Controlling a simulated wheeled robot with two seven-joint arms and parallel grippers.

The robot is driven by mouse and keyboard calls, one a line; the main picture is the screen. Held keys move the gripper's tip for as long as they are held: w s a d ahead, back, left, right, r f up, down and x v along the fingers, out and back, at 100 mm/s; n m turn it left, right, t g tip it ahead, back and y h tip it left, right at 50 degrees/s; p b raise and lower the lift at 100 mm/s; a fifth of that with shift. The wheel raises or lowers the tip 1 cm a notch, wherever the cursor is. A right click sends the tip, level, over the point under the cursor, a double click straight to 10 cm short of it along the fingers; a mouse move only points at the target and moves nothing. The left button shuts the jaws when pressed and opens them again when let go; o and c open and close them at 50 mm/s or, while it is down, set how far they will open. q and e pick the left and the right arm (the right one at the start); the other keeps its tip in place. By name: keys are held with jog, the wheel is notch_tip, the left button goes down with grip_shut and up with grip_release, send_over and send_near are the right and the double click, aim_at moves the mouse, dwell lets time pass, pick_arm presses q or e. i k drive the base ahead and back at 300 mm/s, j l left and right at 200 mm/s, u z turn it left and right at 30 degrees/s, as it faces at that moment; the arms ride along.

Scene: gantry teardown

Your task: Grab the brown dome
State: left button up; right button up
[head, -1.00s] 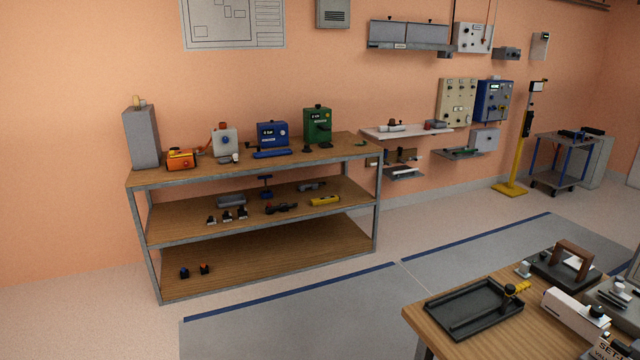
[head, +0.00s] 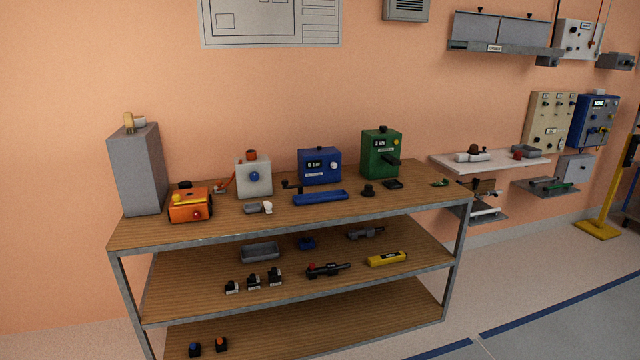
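A small brown, dome-like thing (head: 473,149) sits on the white wall shelf (head: 442,163) at the right, behind a white cylinder-like piece (head: 472,157). It is small in view, so its exact shape is hard to tell. Neither of my grippers shows in the head view.
A three-tier shelving unit (head: 290,227) stands in front, holding an orange box (head: 190,205), a blue box (head: 320,166) and a green box (head: 381,154). A grey tray (head: 554,151) and a dark red piece (head: 524,154) share the wall shelf. Floor is clear at lower right.

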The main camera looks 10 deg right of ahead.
aim_at(473, 148)
jog(key=i+l+z, duration=0.15)
jog(key=i+z, duration=0.65)
jog(key=i, duration=0.15)
jog(key=i+j+z, duration=0.2)
jog(key=i+z, duration=0.2)
jog(key=i+l, duration=0.2)
jog(key=i, duration=0.45)
jog(key=i+l+z, duration=0.1)
jog(key=i, duration=0.5)
jog(key=i+l+z, duration=0.3)
jog(key=i+l, duration=0.35)
jog(key=i+l+z, duration=0.5)
jog(key=i, duration=0.2)
jog(key=i+z, duration=0.25)
jog(key=i+u, duration=0.4)
jog(key=i+l+u, duration=0.25)
jog(key=i+u, duration=0.35)
jog(key=u, duration=0.25)
jog(key=i+u, duration=0.2)
jog(key=u, duration=0.25)
jog(key=i+u, duration=0.2)
jog(key=u, duration=0.2)
jog(key=i+l+u, duration=0.1)
jog(key=u, duration=0.3)
jog(key=i+l+u, duration=0.15)
jog(key=u, duration=0.3)
jog(key=i+l+u, duration=0.5)
jog(key=u, duration=0.2)
